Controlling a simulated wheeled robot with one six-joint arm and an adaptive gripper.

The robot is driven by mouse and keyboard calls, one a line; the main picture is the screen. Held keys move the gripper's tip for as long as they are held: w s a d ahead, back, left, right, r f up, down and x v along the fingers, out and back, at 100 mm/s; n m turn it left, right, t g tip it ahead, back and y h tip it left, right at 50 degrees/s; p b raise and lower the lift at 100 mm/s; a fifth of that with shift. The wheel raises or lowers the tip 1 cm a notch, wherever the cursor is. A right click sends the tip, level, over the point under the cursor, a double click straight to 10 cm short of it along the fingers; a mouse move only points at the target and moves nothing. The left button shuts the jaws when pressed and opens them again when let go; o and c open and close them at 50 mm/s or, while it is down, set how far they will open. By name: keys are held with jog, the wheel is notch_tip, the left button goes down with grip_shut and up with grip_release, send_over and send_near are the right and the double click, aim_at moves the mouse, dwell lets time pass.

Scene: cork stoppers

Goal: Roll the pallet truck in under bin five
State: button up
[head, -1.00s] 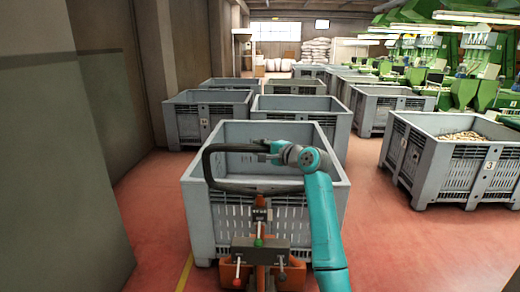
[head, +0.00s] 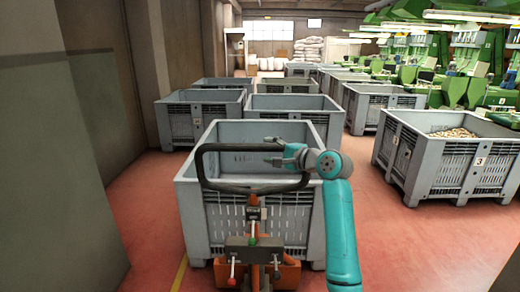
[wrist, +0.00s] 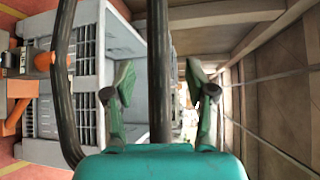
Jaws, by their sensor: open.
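The pallet truck has an orange body (head: 287,270) and a black loop handle (head: 199,166). It stands close against the near side of a large grey slatted bin (head: 192,220). Its forks are hidden, and I cannot tell how far they reach under the bin. No number shows on this bin, so I cannot confirm it is bin five. My gripper (head: 276,153) is open at the upper right of the handle. In the wrist view my gripper (wrist: 160,80) has its two fingers spread, with a black handle bar (wrist: 160,50) running between them; contact is not visible.
A bin marked 3 (head: 443,182), holding cork stoppers (head: 454,133), stands at the right. More grey bins (head: 199,118) stand behind the near one. A wall (head: 60,150) closes the left. Red floor is clear at the right front (head: 430,245).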

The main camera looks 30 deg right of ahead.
jog(key=shift+v, duration=1.95)
jog(key=s+a+f+n+h, duration=0.1)
jog(key=s+a+f, duration=0.3)
jog(key=f, duration=0.5)
jog(key=s+a+f+h, duration=0.1)
jog(key=s+a+f, duration=0.3)
jog(key=f, duration=0.6)
jog(key=s+a+f+n+h, duration=0.1)
jog(key=s+a+f, duration=0.3)
jog(key=f, duration=0.5)
jog(key=s+a+f+n+g+h, duration=0.1)
jog(key=s+a+f+n, duration=0.1)
jog(key=s+a+f, duration=0.5)
jog(key=s+a+f+n, duration=0.1)
jog(key=s+a+n, duration=0.2)
jog(key=s, duration=0.7)
jog(key=s+a+f+n, duration=0.1)
jog(key=s+a+n, duration=0.2)
jog(key=s, duration=0.7)
jog(key=s+a+r+n, duration=0.1)
jog(key=s+r+n, duration=0.1)
jog(key=s, duration=0.3)
jog(key=s+a+r+n, duration=0.1)
jog(key=s+r+n, duration=0.1)
jog(key=s, duration=0.3)
jog(key=s+a+r+n+y, duration=0.1)
jog(key=s+r+n, duration=0.2)
jog(key=s, duration=0.2)
jog(key=shift+s+a+n, duration=0.25)
jog(key=shift+s+n, duration=0.05)
